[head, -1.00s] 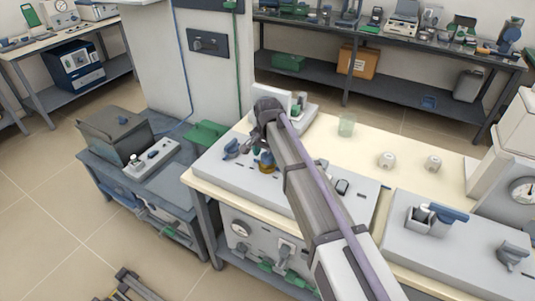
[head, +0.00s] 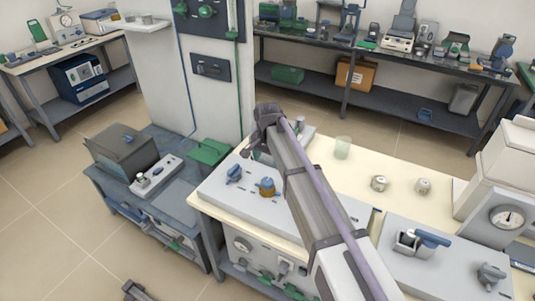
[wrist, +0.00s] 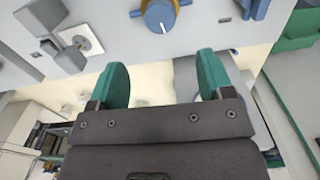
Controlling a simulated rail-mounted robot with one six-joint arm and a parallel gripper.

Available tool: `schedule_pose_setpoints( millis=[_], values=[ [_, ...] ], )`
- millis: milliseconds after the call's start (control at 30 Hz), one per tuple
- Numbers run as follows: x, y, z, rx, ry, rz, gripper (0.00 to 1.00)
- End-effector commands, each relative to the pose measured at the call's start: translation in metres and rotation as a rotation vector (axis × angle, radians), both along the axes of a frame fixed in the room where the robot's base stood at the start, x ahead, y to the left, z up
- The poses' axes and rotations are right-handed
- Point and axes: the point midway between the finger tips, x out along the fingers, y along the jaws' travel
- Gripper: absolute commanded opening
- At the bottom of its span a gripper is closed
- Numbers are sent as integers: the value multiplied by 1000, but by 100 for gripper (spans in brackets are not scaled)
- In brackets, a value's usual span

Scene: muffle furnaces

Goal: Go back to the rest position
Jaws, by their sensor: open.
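My gripper (wrist: 157,85) shows in the wrist view with its two green fingers spread wide apart and nothing between them. Beyond the fingers is a light grey panel with a blue and orange knob (wrist: 160,14), apart from the fingertips. In the head view my arm reaches over the pale bench from the lower right, and its wrist end is near the bench's far left part. The gripper fingers are hidden there behind my arm. The blue and orange knob (head: 267,187) sits on the grey panel (head: 222,184) left of my arm.
A clear beaker (head: 342,147) and two small metal pots (head: 379,183) (head: 423,186) stand on the bench right of my arm. A white pillar (head: 165,85) rises behind the bench. A furnace with a dial (head: 507,219) is at the right. The floor at left is open.

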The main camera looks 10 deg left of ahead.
Motion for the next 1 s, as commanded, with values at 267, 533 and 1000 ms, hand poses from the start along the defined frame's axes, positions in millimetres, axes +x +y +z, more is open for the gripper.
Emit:
schedule_pose_setpoints(
  millis=[267, 533, 1000],
  values=[
    [0, 0, 0, 0, 0, 7, 74],
    [-96, -98, 0, -1, 0, 449, 74],
    [-228, -305, 0, -1, 0, 355, 74]
  ],
)
